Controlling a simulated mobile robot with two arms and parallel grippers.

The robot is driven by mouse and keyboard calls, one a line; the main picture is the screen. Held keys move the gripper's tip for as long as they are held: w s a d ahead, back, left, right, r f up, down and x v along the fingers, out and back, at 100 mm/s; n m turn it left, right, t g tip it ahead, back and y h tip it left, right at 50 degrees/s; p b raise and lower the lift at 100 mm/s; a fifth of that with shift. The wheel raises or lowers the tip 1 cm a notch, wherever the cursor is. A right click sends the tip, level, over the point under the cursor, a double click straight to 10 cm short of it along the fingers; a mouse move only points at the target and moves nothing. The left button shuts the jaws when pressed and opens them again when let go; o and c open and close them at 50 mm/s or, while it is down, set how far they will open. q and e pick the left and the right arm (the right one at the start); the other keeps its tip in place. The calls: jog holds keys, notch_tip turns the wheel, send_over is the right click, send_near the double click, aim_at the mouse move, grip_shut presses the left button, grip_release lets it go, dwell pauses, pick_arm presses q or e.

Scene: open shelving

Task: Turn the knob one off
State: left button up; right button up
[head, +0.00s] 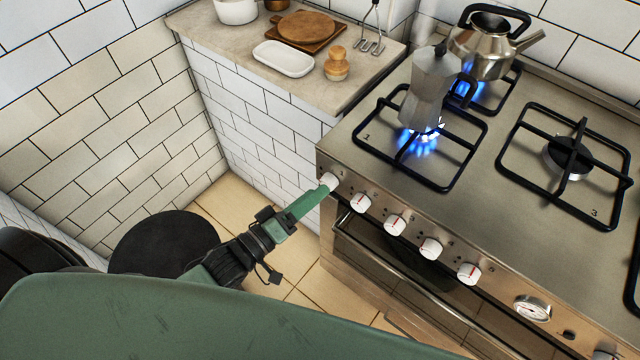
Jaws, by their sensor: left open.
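The leftmost white stove knob (330,180) is at the left end of the control panel, partly hidden by my left gripper. My left gripper (322,188) is open, with its green fingertips right at this knob; I cannot tell whether they touch it. The front-left burner (420,145), by the printed number 1, burns with a blue flame under a grey moka pot (430,85). My right gripper is not in view.
More white knobs with red marks, such as the second knob (361,203), line the panel to the right. A kettle (490,45) stands over another lit burner behind. The counter (215,40) holds a white dish (283,58) and a wooden board (306,28). Oven handle below.

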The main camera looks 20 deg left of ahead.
aim_at(329, 182)
pick_arm(q)
jog(key=x, duration=0.3)
jog(key=shift+w+f, duration=0.1)
jog(key=shift+c, duration=1)
grip_shut()
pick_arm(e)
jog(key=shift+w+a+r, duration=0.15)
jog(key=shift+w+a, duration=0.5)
